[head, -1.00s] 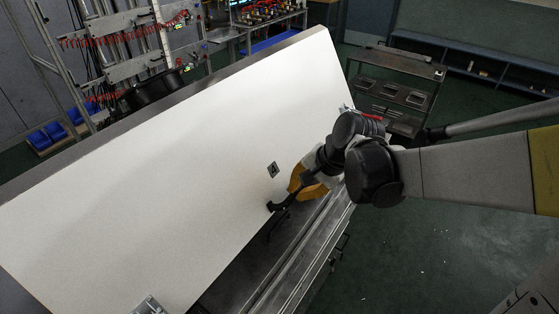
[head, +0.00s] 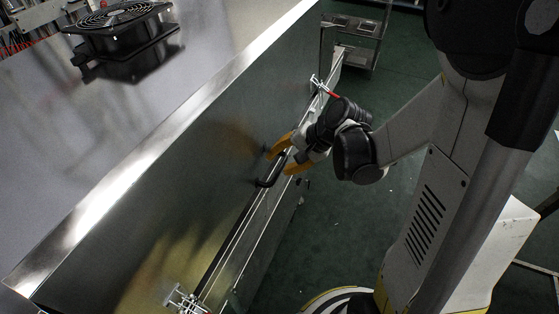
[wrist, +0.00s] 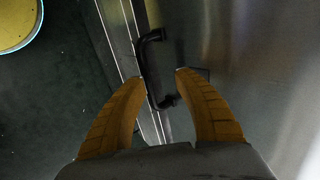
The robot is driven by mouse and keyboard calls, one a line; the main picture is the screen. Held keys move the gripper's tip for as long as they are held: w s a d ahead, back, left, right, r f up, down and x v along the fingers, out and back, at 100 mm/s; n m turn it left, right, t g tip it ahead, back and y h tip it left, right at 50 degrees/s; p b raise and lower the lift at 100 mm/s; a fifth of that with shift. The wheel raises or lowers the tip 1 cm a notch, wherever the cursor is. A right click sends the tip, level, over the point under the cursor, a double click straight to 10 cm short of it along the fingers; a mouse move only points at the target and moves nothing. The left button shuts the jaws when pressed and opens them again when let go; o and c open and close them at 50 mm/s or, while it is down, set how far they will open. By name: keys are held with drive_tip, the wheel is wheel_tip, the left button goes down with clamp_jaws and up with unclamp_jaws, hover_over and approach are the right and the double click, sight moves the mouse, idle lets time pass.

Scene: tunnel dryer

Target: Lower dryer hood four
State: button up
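The dryer hood (head: 190,190) is a large metal cover, its top facing up and its polished front face down along the lower body's rail (head: 262,218). It looks lowered; whether it is fully seated along the dark seam cannot be told. A black bar handle (head: 268,174) is on the front face near the lower edge. My gripper (head: 277,160) has its yellow fingers at the handle. In the wrist view, the fingers (wrist: 161,76) stand apart with the handle (wrist: 149,66) between them or just beyond their tips; contact cannot be told.
A black fan (head: 120,38) sits on the hood's top. Metal latches show at the seam's near end (head: 182,299) and far end (head: 318,86). A metal trolley (head: 352,40) stands beyond the far end. Dark green floor (head: 340,235) is open in front of the dryer.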

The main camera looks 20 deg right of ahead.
drive_tip(key=shift+w, duration=0.25)
drive_tip(key=v, duration=1.2)
drive_tip(key=shift+s, duration=0.1)
drive_tip(key=s+a+r+n+t+h, duration=0.2)
drive_tip(key=s+a+n+h, duration=0.3)
drive_tip(key=s+n, duration=0.3)
drive_tip(key=shift+a+r+n, duration=0.4)
drive_tip(key=shift+r+n, duration=0.1)
drive_tip(key=shift+r, duration=0.25)
idle(0.7)
